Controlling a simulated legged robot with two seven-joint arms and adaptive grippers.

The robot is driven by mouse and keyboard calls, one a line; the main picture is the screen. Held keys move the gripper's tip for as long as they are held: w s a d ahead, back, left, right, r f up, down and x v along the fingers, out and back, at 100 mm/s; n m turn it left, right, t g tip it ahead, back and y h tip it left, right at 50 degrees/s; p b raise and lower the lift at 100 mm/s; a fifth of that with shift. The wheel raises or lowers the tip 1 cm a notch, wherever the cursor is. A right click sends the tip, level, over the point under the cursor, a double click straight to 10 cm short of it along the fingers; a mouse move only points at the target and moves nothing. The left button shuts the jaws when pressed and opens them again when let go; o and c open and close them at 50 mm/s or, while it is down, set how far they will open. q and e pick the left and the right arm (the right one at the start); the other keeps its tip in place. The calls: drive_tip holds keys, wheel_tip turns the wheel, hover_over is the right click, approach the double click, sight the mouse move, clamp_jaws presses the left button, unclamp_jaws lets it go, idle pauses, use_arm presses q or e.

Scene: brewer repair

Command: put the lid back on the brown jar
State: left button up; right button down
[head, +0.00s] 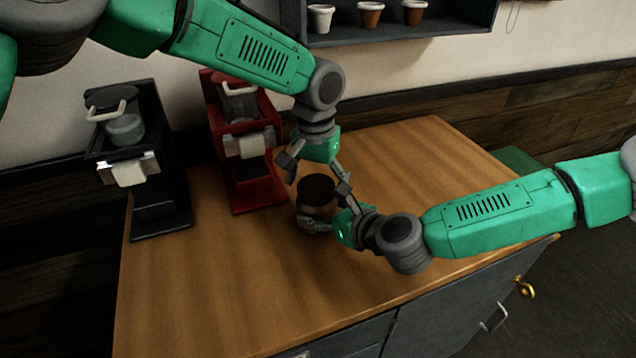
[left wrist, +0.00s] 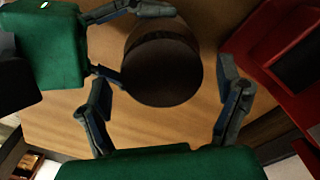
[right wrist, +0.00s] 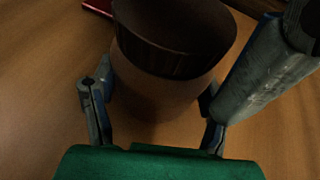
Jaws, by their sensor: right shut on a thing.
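The brown jar (head: 318,210) stands on the wooden counter, its body also visible in the right wrist view (right wrist: 160,92). The dark brown lid (head: 316,188) sits on top of the jar; it also shows as a dark disc in the left wrist view (left wrist: 162,70). Whether it is fully seated cannot be told. My right gripper (head: 333,213) is shut on the jar's body, one finger on each side. My left gripper (head: 316,176) is open just above the jar, its fingers spread on either side of the lid with gaps in the left wrist view (left wrist: 167,92).
A red brewer (head: 250,185) stands close behind and left of the jar. A black brewer (head: 150,190) stands farther left. A wall shelf (head: 440,30) holds several cups. The counter (head: 210,290) is clear at the front and right.

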drive_tip(key=shift+f, duration=0.1)
use_arm(q)
wheel_tip(320, 180, up, 12)
idle(0.5)
drive_tip(key=shift+a, duration=0.1)
use_arm(e)
drive_tip(key=shift+c, duration=0.9)
unclamp_jaws()
drive_tip(key=shift+s, duration=0.1)
drive_tip(key=v, duration=1.1)
drive_tip(key=shift+s+d, duration=0.1)
drive_tip(key=shift+d, duration=0.3)
drive_tip(key=shift+s, duration=0.1)
